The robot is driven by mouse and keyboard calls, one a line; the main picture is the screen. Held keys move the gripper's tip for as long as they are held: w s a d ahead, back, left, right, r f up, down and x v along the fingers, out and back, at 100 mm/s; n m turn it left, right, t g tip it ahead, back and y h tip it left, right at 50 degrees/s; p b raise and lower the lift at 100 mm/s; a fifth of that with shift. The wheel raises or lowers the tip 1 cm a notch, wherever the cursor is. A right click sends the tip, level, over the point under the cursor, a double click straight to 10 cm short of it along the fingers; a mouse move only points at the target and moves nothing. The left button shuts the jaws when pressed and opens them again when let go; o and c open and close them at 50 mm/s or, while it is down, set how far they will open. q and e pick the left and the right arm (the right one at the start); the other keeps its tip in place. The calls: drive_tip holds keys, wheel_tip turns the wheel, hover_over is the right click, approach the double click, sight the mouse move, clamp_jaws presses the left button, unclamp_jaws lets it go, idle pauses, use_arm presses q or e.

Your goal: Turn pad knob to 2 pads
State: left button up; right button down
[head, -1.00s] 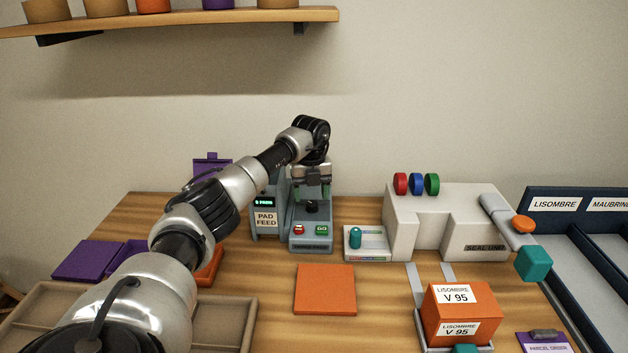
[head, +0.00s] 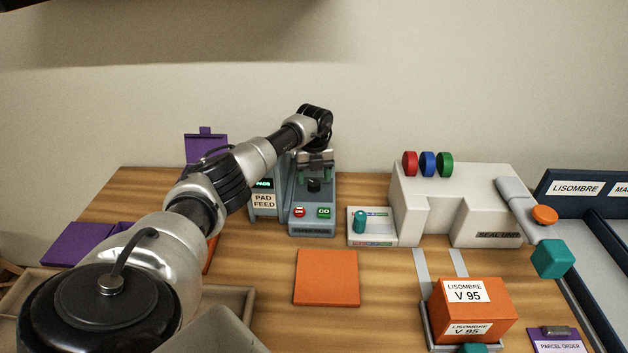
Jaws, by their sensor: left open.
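The pad feed machine (head: 265,203) is a grey-blue unit at the back middle of the table, with a "PAD FEED" label and a small lit display. A dark round knob (head: 313,186) sits on its right part, above a red button and a green "GO" button (head: 324,212). My left gripper (head: 314,174) points down just above this knob. The knob's setting is not readable. My right gripper is not in view.
A small white box with a teal knob (head: 360,222) stands right of the machine, then the white sealing unit (head: 470,205). An orange pad (head: 327,278) lies in front. An orange box (head: 470,308) sits front right. My left arm covers the left side.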

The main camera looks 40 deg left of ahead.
use_arm(q)
drive_tip(key=shift+f, duration=1.2)
drive_tip(key=c, duration=0.9)
drive_tip(key=m+b, duration=0.2)
drive_tip(key=m, duration=0.2)
drive_tip(key=shift+m, duration=0.3)
drive_tip(key=shift+m+b, duration=0.7)
drive_tip(key=shift+m, duration=1.9)
drive_tip(key=shift+r, duration=0.1)
